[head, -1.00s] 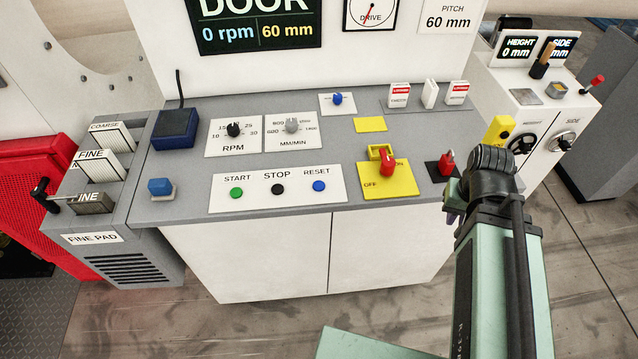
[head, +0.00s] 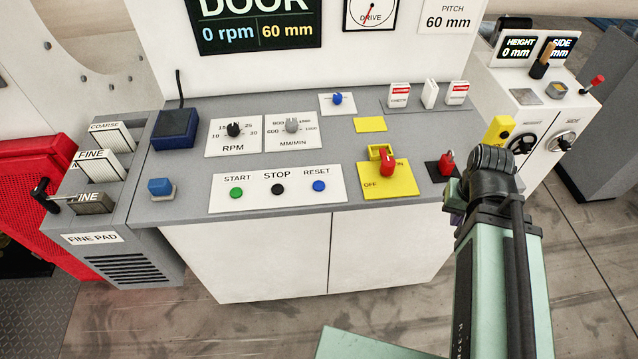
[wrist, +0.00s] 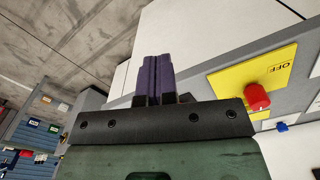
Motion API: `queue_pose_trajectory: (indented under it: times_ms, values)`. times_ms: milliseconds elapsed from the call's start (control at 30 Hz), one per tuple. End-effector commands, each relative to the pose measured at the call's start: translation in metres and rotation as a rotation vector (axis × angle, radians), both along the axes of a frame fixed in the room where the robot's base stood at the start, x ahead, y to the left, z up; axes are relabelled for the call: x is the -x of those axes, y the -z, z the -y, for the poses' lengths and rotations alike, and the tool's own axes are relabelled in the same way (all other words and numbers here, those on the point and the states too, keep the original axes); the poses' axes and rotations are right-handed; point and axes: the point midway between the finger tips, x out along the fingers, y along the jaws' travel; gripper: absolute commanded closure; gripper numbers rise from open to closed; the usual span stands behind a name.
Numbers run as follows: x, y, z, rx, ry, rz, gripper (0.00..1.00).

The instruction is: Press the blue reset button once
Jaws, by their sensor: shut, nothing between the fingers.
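The blue reset button (head: 319,186) is a small round button under the word RESET. It sits at the right end of a white panel (head: 222,207) on the grey console, beside the black STOP button (head: 278,189) and the green START button (head: 236,192). My gripper shows in the wrist view with its purple fingers (wrist: 155,78) closed together and empty. In the head view the gripper is mostly hidden behind my arm, to the right of the panel and apart from the reset button. The wrist view does not clearly show the reset button.
A yellow plate with a red switch (head: 388,165) stands between the button panel and my arm; it also shows in the wrist view (wrist: 257,98). A red key-like switch (head: 446,163) is close to my wrist. A blue block button (head: 160,187) lies left of the panel. The screen reads DOOR.

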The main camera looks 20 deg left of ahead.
Motion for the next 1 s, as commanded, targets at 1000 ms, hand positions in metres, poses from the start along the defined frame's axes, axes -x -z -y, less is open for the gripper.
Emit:
queue_pose_trajectory:
  times_ms: [1000]
  values:
    - [-0.010, 0.003, -0.120, 0.059, -0.311, 0.014, 1.00]
